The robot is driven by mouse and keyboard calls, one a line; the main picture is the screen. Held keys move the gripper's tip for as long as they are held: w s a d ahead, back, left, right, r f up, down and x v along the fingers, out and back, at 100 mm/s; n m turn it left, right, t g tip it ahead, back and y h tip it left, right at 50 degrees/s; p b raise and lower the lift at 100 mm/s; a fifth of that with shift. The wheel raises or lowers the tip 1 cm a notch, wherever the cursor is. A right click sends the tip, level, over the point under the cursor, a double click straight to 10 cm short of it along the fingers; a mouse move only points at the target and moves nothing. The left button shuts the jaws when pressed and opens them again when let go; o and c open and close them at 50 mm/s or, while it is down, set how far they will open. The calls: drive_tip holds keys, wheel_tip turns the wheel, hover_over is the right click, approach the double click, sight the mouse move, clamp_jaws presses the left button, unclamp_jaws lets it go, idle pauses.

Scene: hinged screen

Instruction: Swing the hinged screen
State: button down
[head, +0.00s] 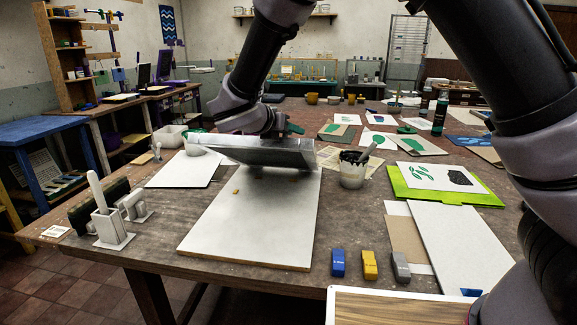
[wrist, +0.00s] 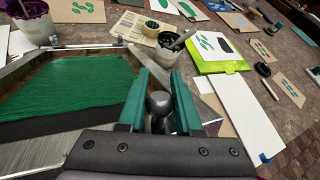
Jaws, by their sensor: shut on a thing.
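The hinged screen (head: 250,151) is a silver frame seen nearly edge-on in the head view. It is tilted above a pale baseboard (head: 240,220), with a dark shadow under its right part. In the wrist view the screen's green mesh (wrist: 75,82) and metal frame fill the left side. My gripper (wrist: 159,88) has green fingers and is shut on a rounded grey knob (wrist: 158,103) at the frame's edge. In the head view my gripper (head: 292,128) is behind the screen, partly hidden by it. The hinges cannot be made out.
A pot with a tool (head: 352,174) stands just right of the baseboard. A bright green board (head: 420,194) with a print and blue, yellow and grey blocks (head: 370,265) lie further right. A brush holder (head: 111,225) stands at left. The baseboard's front is mostly clear.

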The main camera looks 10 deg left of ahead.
drive_tip(key=w+r+g, duration=0.2)
drive_tip(key=w+r, duration=0.7)
drive_tip(key=w, duration=0.1)
drive_tip(key=shift+w+r+n, duration=0.3)
drive_tip(key=shift+w+r, duration=0.05)
drive_tip(key=shift+r, duration=0.05)
drive_tip(key=c, duration=0.6)
unclamp_jaws()
drive_tip(key=shift+w+f, duration=0.1)
drive_tip(key=v, duration=1.1)
drive_tip(key=shift+d, duration=0.15)
